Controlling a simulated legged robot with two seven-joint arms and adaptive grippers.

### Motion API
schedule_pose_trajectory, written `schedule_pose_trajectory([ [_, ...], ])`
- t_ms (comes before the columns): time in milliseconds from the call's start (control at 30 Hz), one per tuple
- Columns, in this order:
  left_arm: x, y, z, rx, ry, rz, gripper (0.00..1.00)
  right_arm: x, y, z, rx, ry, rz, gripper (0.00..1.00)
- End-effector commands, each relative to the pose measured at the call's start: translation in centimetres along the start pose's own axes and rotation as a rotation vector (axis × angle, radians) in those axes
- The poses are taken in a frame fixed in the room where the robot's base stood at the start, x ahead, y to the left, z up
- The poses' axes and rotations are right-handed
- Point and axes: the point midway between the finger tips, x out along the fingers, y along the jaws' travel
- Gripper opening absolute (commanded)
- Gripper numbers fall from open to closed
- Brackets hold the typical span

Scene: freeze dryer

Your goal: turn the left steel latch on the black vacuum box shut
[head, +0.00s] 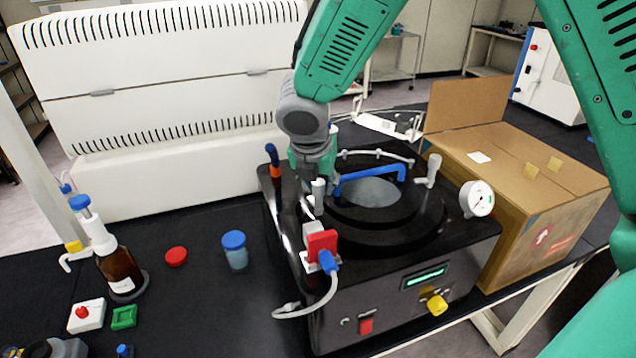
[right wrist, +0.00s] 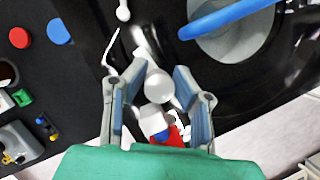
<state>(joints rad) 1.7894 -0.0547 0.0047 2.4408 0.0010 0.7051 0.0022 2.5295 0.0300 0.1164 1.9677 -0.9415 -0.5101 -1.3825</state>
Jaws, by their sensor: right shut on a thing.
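The black vacuum box (head: 400,275) stands on the black bench, with a round lid carrying a blue handle (head: 368,176). The left steel latch (head: 318,190) is a pale upright post at the lid's left side. My right gripper (head: 314,172) reaches down over it from above and is shut on it. In the right wrist view the latch's round pale top (right wrist: 160,86) sits between the two blue-grey fingers, which partly hide its lower part. The right latch (head: 433,170) stands at the lid's right side, apart from my gripper. My left gripper is out of view.
A red valve block (head: 321,244) with a white hose is close in front of the latch. An orange-and-blue tool (head: 274,165) stands at the box's back left. A gauge (head: 477,199) and cardboard box (head: 530,210) are right. A blue-capped jar (head: 235,250) stands left.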

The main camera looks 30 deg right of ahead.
Motion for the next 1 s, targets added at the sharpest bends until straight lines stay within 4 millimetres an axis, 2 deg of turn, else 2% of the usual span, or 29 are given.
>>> schedule_pose_trajectory([
  [267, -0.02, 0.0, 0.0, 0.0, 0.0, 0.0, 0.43, -0.11, 0.19, -0.09, 0.174, -0.001, -0.071, 0.0],
  [1000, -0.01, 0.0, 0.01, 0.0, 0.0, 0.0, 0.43, -0.15, 0.49, -0.14, 0.823, 0.001, -0.335, 0.0],
])
